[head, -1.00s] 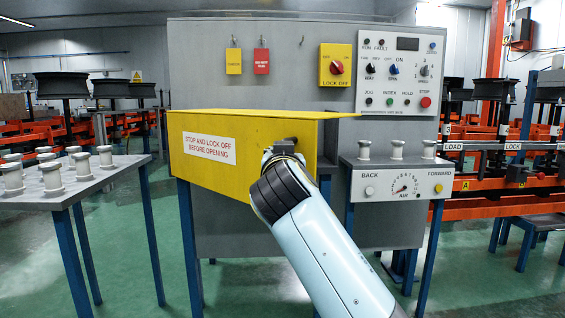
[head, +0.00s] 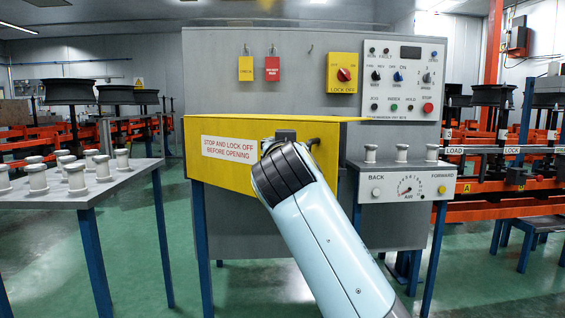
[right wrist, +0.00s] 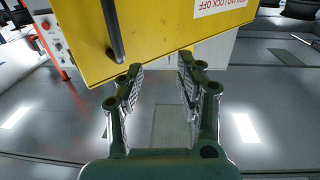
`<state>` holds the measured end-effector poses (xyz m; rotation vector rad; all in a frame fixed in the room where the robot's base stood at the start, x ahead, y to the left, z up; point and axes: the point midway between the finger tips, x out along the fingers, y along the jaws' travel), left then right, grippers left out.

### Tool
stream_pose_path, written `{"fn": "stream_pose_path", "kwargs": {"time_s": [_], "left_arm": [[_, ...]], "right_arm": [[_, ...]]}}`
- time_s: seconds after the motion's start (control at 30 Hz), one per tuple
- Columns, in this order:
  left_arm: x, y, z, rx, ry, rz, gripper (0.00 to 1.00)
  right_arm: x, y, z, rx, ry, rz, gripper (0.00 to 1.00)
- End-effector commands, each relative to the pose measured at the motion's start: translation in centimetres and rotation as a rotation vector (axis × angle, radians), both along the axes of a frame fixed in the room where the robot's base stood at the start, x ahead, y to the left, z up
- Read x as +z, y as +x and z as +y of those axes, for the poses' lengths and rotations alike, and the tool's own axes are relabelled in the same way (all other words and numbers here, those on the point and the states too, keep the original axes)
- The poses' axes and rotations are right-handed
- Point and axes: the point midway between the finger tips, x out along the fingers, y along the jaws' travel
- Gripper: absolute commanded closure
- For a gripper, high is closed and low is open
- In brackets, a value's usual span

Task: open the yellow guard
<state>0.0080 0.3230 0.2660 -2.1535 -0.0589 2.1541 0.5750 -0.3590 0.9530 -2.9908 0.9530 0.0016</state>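The yellow guard (head: 225,173) is a box-like cover with a white warning label, standing at the front of the grey machine. Its dark handle (head: 313,143) shows on the front face just right of my right wrist. In the right wrist view the guard (right wrist: 165,25) fills the top, with the black bar handle (right wrist: 115,32) at the upper left. My right gripper (right wrist: 160,70) is open and empty. Its fingers are apart, below and right of the handle, not around it. In the head view its fingers are hidden behind my arm. My left gripper is not in view.
A table with several pale spindles (head: 75,176) stands at the left. A control stand (head: 405,187) with 3 spindles on top is at the right. The red lock-off switch (head: 343,74) and a button panel (head: 402,80) are on the grey back panel.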

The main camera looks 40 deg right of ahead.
Motion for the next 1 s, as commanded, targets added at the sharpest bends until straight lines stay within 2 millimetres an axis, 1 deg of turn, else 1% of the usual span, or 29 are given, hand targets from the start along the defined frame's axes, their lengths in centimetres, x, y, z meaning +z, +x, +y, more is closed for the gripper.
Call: {"fn": "stream_pose_path", "kwargs": {"time_s": [0.03, 0.1, 0.2, 0.3, 0.4, 0.47, 0.73, 0.77, 0.83, 0.87, 0.93, 0.97, 1.0], "left_arm": [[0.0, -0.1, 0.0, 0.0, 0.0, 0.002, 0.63], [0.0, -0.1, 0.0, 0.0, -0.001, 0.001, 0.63], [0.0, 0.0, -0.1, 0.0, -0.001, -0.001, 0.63], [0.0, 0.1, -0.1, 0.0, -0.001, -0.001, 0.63], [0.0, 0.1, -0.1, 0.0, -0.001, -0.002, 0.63], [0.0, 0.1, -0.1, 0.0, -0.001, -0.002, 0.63], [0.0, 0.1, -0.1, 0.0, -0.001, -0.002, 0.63], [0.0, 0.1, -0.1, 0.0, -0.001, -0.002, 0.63], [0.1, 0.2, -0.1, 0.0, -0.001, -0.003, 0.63], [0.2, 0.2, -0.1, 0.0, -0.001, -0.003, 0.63], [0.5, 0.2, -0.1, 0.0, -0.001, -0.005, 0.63], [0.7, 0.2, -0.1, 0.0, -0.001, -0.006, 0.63], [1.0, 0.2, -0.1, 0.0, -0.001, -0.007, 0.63]], "right_arm": [[1.4, -0.1, 0.0, -0.001, 0.0, -0.01, 0.64], [2.9, -0.4, -0.1, 0.0, 0.001, -0.011, 0.64], [4.9, -0.6, -0.1, -0.001, 0.001, -0.013, 0.64], [6.5, -0.8, -0.2, -0.001, 0.0, -0.012, 0.64], [7.5, -1.0, -0.2, -0.001, 0.0, -0.012, 0.64], [7.8, -1.0, -0.2, -0.001, 0.001, -0.011, 0.64], [7.9, -1.1, -0.2, -0.001, -0.001, -0.009, 0.64], [7.9, -1.1, -0.2, -0.001, -0.001, -0.009, 0.66], [7.5, -0.8, -0.1, 0.004, -0.002, 0.002, 0.76], [6.9, -0.5, 0.0, 0.01, -0.006, 0.016, 0.79], [4.2, 0.7, 0.5, 0.039, -0.017, 0.081, 0.89], [2.5, 1.5, 0.8, 0.058, -0.025, 0.12, 0.93], [-0.7, 2.4, 1.3, 0.092, -0.033, 0.186, 0.98]]}}
